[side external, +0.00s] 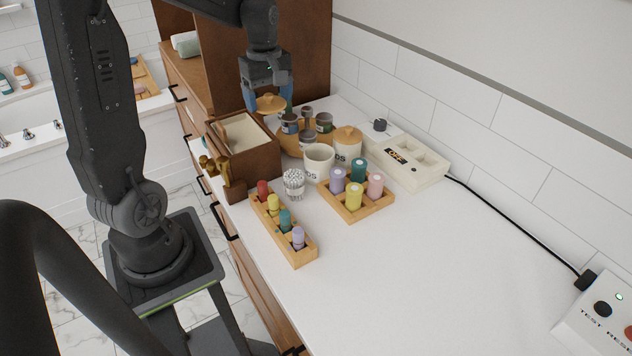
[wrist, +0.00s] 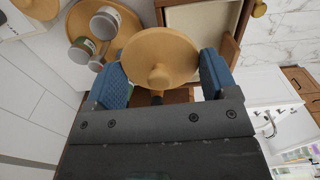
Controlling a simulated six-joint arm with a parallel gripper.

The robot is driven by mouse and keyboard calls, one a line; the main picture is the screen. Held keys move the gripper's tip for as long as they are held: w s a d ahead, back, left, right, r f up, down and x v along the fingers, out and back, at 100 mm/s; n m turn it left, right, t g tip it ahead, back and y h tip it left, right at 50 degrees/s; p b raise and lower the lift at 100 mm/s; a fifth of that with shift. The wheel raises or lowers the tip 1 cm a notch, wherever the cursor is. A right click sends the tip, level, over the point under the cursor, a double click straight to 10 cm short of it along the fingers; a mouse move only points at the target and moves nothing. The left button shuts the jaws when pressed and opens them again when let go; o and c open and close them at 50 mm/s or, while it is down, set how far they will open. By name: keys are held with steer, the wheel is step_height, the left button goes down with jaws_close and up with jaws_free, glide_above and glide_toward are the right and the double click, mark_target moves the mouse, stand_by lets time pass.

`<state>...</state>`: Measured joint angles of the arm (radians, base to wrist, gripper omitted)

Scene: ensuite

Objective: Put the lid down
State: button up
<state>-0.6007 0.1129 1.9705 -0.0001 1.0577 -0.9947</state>
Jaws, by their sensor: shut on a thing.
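My gripper (side external: 268,96) is shut on a round wooden lid (side external: 271,104) with a small knob, holding it in the air above the back of the counter, near the brown box. In the wrist view the lid (wrist: 160,52) sits between the two blue fingers, knob facing the camera. A white open canister (side external: 319,162) with dark lettering stands on the counter, in front and to the right of the held lid. A second canister (side external: 347,150) behind it wears a similar wooden lid (side external: 347,134).
A brown box (side external: 254,160) with a light interior stands below left of the lid. A round wooden tray (side external: 288,142) holds several small jars.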

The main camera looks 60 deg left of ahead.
steer(key=d+f+m, duration=0.3)
steer(key=d+m, duration=0.2)
steer(key=d, duration=0.2)
steer(key=m, duration=0.9)
glide_above(332, 240)
steer(key=a, duration=0.1)
step_height(332, 240, down, 10)
steer(key=shift+s+f, duration=0.1)
steer(key=shift+f, duration=0.05)
steer(key=shift+d+f, duration=0.3)
steer(key=shift+d, duration=0.15)
steer(key=shift+f, duration=1.95)
steer(key=shift+f, duration=0.1)
steer(key=o, duration=0.8)
